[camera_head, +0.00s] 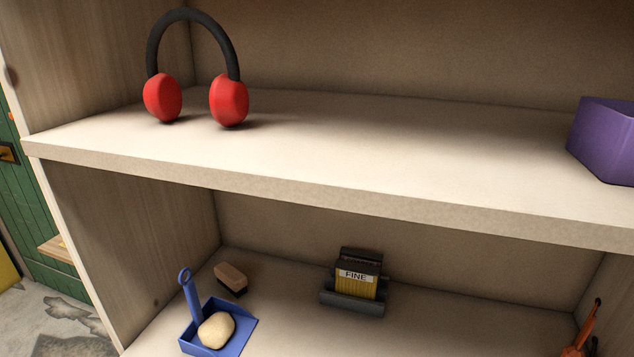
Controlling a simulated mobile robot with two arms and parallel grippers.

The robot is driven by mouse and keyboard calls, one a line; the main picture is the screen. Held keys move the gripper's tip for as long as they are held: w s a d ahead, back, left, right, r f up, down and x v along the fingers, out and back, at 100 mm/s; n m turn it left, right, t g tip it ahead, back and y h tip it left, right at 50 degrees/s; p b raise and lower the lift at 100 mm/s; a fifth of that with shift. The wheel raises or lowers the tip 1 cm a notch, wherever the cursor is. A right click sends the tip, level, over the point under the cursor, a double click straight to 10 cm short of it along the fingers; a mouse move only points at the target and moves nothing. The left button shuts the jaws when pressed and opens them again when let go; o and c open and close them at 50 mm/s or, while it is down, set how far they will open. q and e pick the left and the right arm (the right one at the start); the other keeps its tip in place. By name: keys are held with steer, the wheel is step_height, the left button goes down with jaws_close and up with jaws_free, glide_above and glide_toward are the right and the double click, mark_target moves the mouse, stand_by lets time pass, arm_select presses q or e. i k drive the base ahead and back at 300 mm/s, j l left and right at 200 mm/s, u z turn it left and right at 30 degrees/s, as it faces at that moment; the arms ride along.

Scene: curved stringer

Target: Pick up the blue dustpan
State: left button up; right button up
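The blue dustpan (240,337) lies on the lower shelf at the left, near the shelf's left wall. Its handle (190,296) points up and back and ends in a ring. A rounded cream-coloured lump (216,330) sits in the pan. The pan's front edge is near the bottom of the picture. Neither of my grippers shows in the head view.
A small brush (231,278) lies behind the dustpan. A dark holder with a yellow pack marked FINE (357,280) stands mid-shelf. An orange tool (583,335) is at the right. The upper shelf (350,165) overhangs, bearing red earmuffs (229,101) and a purple box (603,142).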

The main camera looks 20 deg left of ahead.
mark_target(220, 328)
steer(key=u, duration=1.45)
steer(key=z, duration=3.2)
steer(key=j+u, duration=0.1)
steer(key=u, duration=0.4)
steer(key=j+u, duration=0.1)
steer(key=u, duration=0.35)
steer(key=i+u, duration=0.1)
steer(key=u, duration=0.4)
steer(key=j+u, duration=0.1)
steer(key=u, duration=0.4)
steer(key=i+u, duration=0.1)
steer(key=u, duration=0.35)
steer(key=i+u, duration=0.15)
